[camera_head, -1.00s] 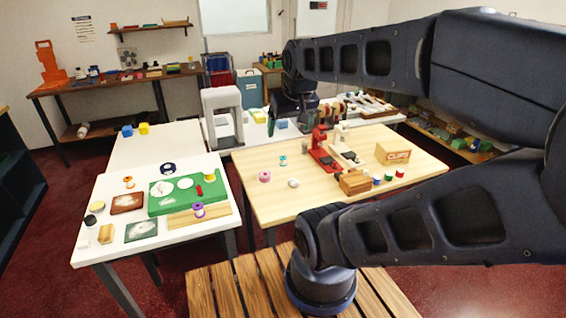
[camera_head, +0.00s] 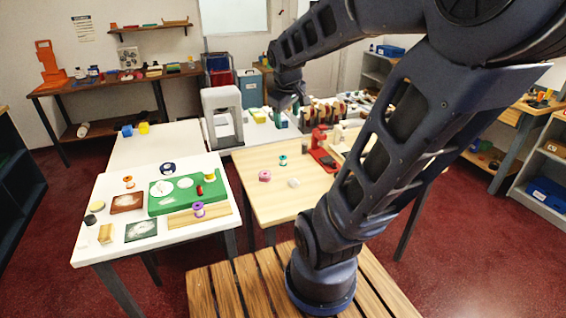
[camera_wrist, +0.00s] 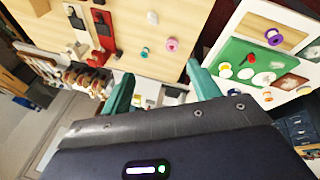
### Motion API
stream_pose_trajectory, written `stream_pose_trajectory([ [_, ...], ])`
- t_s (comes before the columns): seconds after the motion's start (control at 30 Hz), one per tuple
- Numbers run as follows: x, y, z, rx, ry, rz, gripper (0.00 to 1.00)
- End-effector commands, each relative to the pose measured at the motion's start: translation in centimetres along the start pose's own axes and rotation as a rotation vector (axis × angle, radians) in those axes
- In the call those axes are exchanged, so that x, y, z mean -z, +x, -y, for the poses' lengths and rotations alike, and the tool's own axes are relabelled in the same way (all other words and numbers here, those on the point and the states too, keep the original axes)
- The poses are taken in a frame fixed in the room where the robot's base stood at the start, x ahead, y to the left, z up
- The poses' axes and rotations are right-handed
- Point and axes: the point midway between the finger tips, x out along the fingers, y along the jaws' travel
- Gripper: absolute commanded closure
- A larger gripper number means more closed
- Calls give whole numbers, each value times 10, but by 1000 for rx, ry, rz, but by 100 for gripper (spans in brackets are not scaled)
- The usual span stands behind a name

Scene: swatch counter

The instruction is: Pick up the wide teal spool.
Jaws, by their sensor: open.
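My gripper (camera_head: 285,108) is in the air over the back of the scene, well apart from the spool. In the wrist view my gripper (camera_wrist: 162,82) has its two teal fingers spread wide with nothing held between them.
A pink spool (camera_head: 265,176) and a white piece (camera_head: 294,183) are near the teal spool. A red machine (camera_head: 322,150) stands to its right. A grey arch frame (camera_head: 222,118) stands behind left. A white table (camera_head: 160,237) at left holds a green mat (camera_head: 160,207) and spools.

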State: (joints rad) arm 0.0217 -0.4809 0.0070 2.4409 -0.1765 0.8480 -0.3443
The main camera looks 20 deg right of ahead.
Motion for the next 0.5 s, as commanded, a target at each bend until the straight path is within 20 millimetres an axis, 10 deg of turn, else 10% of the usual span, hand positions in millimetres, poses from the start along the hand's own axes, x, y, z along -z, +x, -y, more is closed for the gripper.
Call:
stream_pose_trajectory([
  [0.5,76,99,-60,-52,-590,130,39],
])
